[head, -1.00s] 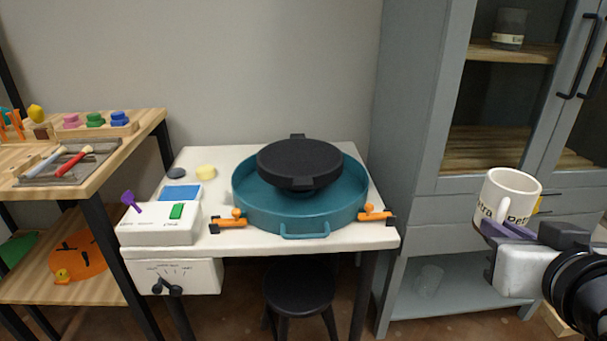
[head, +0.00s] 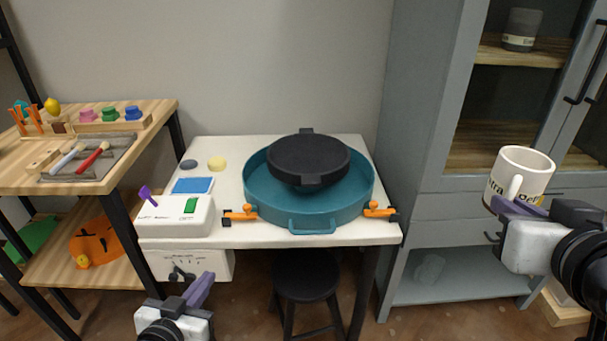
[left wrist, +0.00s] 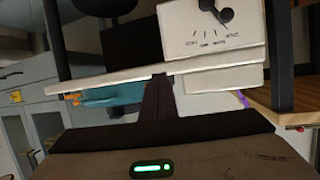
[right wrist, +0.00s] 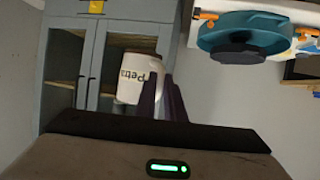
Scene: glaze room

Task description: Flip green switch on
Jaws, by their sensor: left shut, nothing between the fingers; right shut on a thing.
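The green switch (head: 191,205) sits on top of the white control box (head: 172,220) at the left front of the white table. A purple lever (head: 148,195) stands on the same box, left of the switch. My left gripper (head: 207,281) is shut and empty, below and in front of the box, apart from it. In the left wrist view its fingers (left wrist: 157,95) are together under the table edge. My right gripper (head: 500,207) is shut on a white mug (head: 519,178) with dark lettering, held upright in front of the cabinet; the mug (right wrist: 137,77) also shows in the right wrist view.
A teal basin (head: 257,203) with a black wheel head (head: 308,158) fills the table's middle. Orange clamps (head: 240,213) flank it. A dial (head: 181,273) is on the box front below. A wooden shelf (head: 150,127) stands left, a grey cabinet (head: 415,150) right.

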